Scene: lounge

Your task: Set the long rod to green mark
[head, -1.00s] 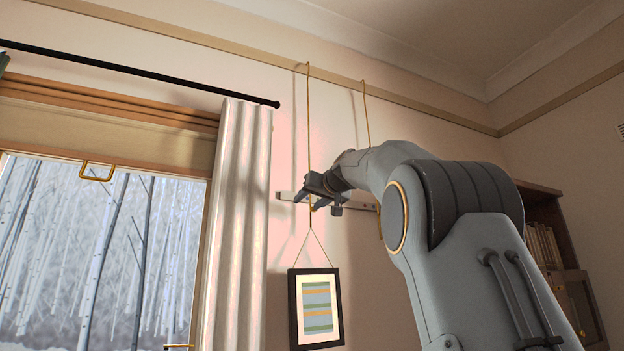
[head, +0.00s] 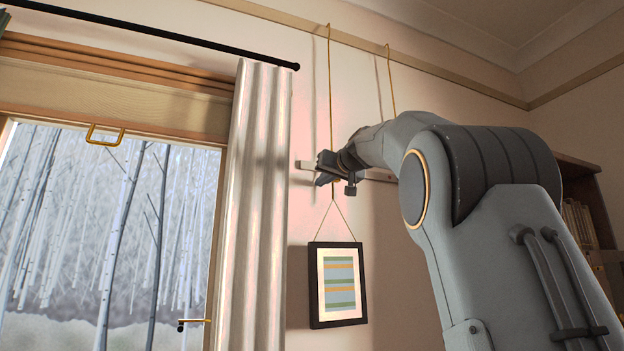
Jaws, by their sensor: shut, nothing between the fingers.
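A long thin brass rod (head: 330,85) hangs from the rail high on the wall. A second brass rod (head: 391,80) hangs to its right, its lower part hidden by my arm. A framed striped picture (head: 337,285) hangs on cords below the first rod. My gripper (head: 321,170) is shut, with nothing between its fingers, at the lower part of the first rod. I cannot tell whether it touches the rod. A pale horizontal bar (head: 304,165) on the wall runs behind my gripper. I see no green mark on the rods or bar; my arm hides part of this area.
A white curtain (head: 256,200) hangs left of the picture from a black curtain pole (head: 150,35). A window (head: 110,230) with a brass handle (head: 104,135) is at the left. A wooden bookcase (head: 580,195) stands at the right, partly behind my arm.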

